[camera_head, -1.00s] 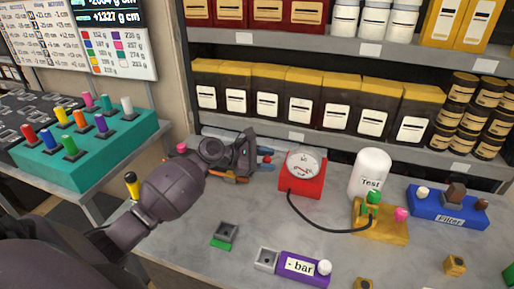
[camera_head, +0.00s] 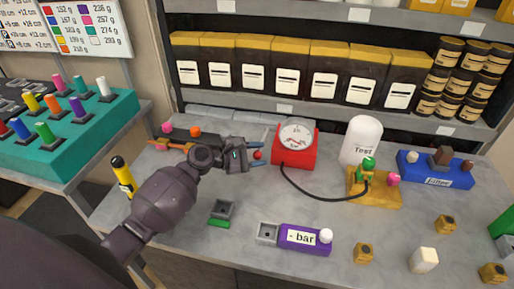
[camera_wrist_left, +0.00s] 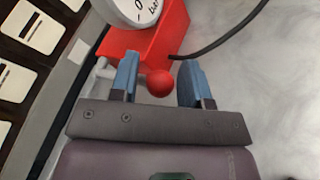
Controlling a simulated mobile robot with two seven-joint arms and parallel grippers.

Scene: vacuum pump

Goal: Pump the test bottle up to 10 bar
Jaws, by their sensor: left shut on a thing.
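The pump is a red box (camera_head: 295,159) with a round white gauge (camera_head: 296,134) on top; its reading is too small to tell. A red ball knob (camera_wrist_left: 160,83) on a pale rod is at the box's side, between my left fingertips (camera_wrist_left: 158,80). In the head view my left gripper (camera_head: 258,157) is shut on this red knob, left of the box. The white test bottle (camera_head: 362,137), labelled "Test", stands upright behind a yellow base (camera_head: 372,196) with a green knob (camera_head: 369,163) and a pink knob (camera_head: 393,179). A black hose (camera_head: 312,196) links box and base.
A blue "Filter" block (camera_head: 436,176) lies right. A purple "- bar" block (camera_head: 303,239) and a small grey-and-green holder (camera_head: 221,212) are in front. A yellow-and-black cylinder (camera_head: 123,177) stands left. Shelves with boxes (camera_head: 287,70) rise behind. The middle front of the table is mostly clear.

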